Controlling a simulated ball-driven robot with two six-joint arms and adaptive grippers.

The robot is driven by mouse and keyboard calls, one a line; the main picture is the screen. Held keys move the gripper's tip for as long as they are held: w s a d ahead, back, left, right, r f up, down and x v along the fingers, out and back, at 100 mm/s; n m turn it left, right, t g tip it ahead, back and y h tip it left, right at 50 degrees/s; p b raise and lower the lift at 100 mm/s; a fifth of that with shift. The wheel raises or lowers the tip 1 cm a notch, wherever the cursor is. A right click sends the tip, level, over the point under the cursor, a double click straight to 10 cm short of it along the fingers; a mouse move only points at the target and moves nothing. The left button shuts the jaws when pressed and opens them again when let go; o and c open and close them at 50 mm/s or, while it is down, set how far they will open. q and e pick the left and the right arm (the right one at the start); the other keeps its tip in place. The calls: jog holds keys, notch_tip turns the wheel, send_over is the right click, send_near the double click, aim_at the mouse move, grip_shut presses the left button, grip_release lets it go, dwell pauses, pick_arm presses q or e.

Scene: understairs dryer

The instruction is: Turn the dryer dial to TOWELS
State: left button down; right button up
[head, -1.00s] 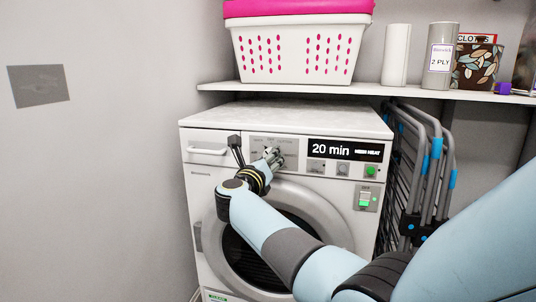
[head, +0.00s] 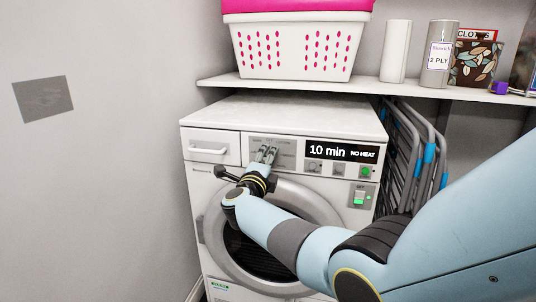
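The dryer (head: 290,111) stands against the wall with its control panel facing me. The dial panel (head: 287,146) is at the left of the controls; the dial itself is hidden behind my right gripper (head: 267,153). The fingers reach up to the dial area and sit close together; whether they grip the dial cannot be made out. The display (head: 342,152) reads "10 min" and "NO HEAT". The labels around the dial are too small to read. My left gripper is not in view.
Right of the dial are several small buttons, one green (head: 365,172), and a lit switch (head: 360,196) below. A drawer handle (head: 207,151) is at the left. A folded drying rack (head: 412,150) stands right. A shelf (head: 300,84) with a pink-and-white basket (head: 292,48) hangs above.

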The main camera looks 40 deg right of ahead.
jog(key=shift+r+n+p, duration=0.15)
jog(key=shift+n+p, duration=0.3)
jog(key=shift+n, duration=1.05)
jog(key=shift+n+p, duration=0.65)
jog(key=shift+n, duration=0.25)
jog(key=shift+n+y+p, duration=0.3)
jog(key=shift+n+p, duration=0.2)
jog(key=shift+n, duration=1.3)
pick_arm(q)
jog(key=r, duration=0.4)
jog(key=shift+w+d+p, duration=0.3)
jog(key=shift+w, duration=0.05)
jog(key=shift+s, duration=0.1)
pick_arm(e)
jog(key=shift+a+f+n, duration=0.1)
jog(key=shift+f+n, duration=0.1)
jog(key=shift+n, duration=0.1)
jog(key=o, duration=1.1)
jog(key=shift+r, duration=0.1)
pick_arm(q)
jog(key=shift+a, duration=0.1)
pick_arm(e)
jog(key=shift+o, duration=0.2)
